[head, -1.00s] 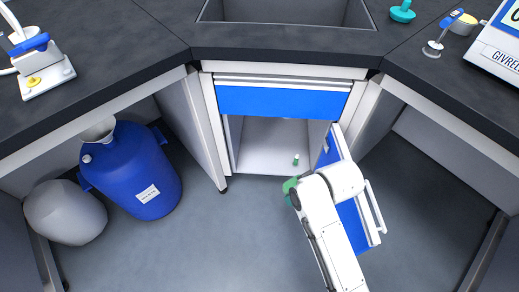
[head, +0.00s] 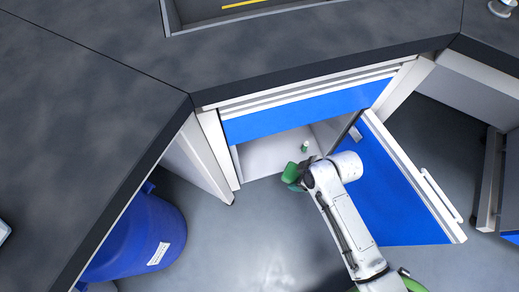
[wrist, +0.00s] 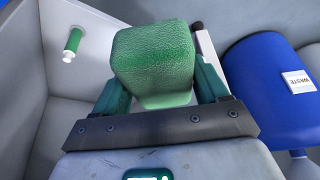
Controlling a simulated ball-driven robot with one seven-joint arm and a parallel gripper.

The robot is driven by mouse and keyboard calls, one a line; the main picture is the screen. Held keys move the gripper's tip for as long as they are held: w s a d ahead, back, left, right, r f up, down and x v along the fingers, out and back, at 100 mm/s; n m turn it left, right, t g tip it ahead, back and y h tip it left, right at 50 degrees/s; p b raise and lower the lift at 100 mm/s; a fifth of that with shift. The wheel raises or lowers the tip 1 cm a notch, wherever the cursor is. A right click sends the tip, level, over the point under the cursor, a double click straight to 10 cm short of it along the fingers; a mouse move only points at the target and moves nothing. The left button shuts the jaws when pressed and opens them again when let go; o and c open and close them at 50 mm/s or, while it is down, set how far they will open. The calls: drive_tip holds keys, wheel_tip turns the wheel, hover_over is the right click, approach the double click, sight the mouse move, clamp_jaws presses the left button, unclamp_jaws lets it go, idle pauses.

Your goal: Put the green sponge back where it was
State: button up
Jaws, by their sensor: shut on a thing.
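The green sponge (head: 290,172) is held at the front opening of the cabinet (head: 268,152), near the open blue door (head: 400,190). My gripper (head: 297,178) is shut on the sponge. In the wrist view the sponge (wrist: 153,55) sits between the two teal fingers of my gripper (wrist: 160,88), its near face towards the camera. A small green bottle with a white end (head: 305,147) stands inside the cabinet, beyond the sponge; it also shows in the wrist view (wrist: 73,42) at the upper left.
The blue door stands wide open to the right of my arm. A blue drawer front (head: 305,112) closes the space above the opening. A blue waste drum (head: 140,240) stands on the floor at the lower left. Floor left of my gripper is clear.

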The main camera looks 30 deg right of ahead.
drive_tip(key=b, duration=0.5)
approach(264, 161)
drive_tip(key=b, duration=0.1)
drive_tip(key=w+a+f+b, duration=0.1)
drive_tip(key=shift+a+f+b, duration=0.15)
drive_tip(key=shift+f+b, duration=0.2)
drive_tip(key=shift+w+f, duration=0.2)
drive_tip(key=shift+w, duration=0.05)
drive_tip(key=shift+w+a+f+b, duration=0.1)
drive_tip(key=shift+w+f+b, duration=0.1)
drive_tip(key=shift+f+b, duration=1.2)
drive_tip(key=shift+f+p, duration=0.3)
drive_tip(key=shift+f, duration=0.05)
drive_tip(key=shift+f, duration=0.15)
drive_tip(key=o, duration=0.9)
drive_tip(key=shift+o, duration=0.2)
